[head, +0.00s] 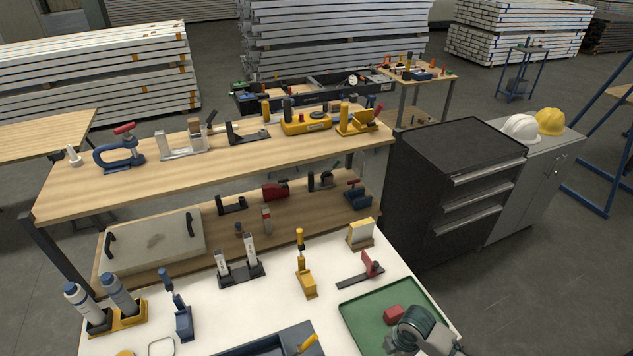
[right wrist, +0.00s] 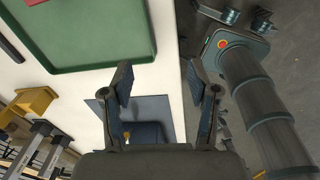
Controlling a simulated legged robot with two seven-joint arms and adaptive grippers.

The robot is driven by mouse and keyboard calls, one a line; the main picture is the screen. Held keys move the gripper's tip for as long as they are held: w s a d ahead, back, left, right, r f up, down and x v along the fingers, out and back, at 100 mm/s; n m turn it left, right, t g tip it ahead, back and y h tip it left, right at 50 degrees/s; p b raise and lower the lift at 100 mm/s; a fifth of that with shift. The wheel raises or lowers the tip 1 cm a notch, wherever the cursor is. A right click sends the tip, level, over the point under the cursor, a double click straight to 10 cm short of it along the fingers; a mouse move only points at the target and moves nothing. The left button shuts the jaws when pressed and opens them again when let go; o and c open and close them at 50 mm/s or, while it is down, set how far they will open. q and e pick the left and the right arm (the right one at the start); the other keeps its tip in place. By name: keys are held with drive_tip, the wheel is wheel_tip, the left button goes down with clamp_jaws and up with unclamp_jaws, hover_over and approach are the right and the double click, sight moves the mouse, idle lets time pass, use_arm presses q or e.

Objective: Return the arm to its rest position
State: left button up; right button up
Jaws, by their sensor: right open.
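My right gripper (right wrist: 158,82) is open and empty in the right wrist view, with its two fingers well apart. It hangs over the edge of the white table (right wrist: 85,90), with grey floor on the right side. A part of my right arm shows at the lower right of the head view, over the near part of the green tray (head: 352,318); the fingers cannot be made out there. The tray also shows at the upper left of the right wrist view (right wrist: 88,68). My left gripper is in neither view.
A red block (head: 394,315) lies in the green tray beside my right arm. A dark blue-grey tray (head: 262,347) lies at the table's near edge. Several tools and holders stand on the white table. A black drawer cabinet (head: 430,215) stands right of it.

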drive_tip(key=s+a+f+m+t+y, duration=0.2)
drive_tip(key=s+a+f+m, duration=0.1)
drive_tip(key=s+a+m, duration=0.45)
drive_tip(key=s+d+f+m+h, duration=0.25)
drive_tip(key=s+d+m, duration=0.45)
drive_tip(key=s+m, duration=0.45)
drive_tip(key=s+f+x, duration=0.1)
drive_tip(key=s+x, duration=0.2)
drive_tip(key=x, duration=0.9)
drive_tip(key=s+d+x, duration=0.1)
drive_tip(key=s+x, duration=0.2)
drive_tip(key=x, duration=1)
drive_tip(key=s+d+f+g, duration=0.1)
drive_tip(key=s+d+f, duration=0.2)
drive_tip(key=s+f, duration=1.3)
drive_tip(key=shift+s+f+g, duration=0.25)
drive_tip(key=shift+s+g, duration=0.05)
drive_tip(key=shift+s, duration=0.8)
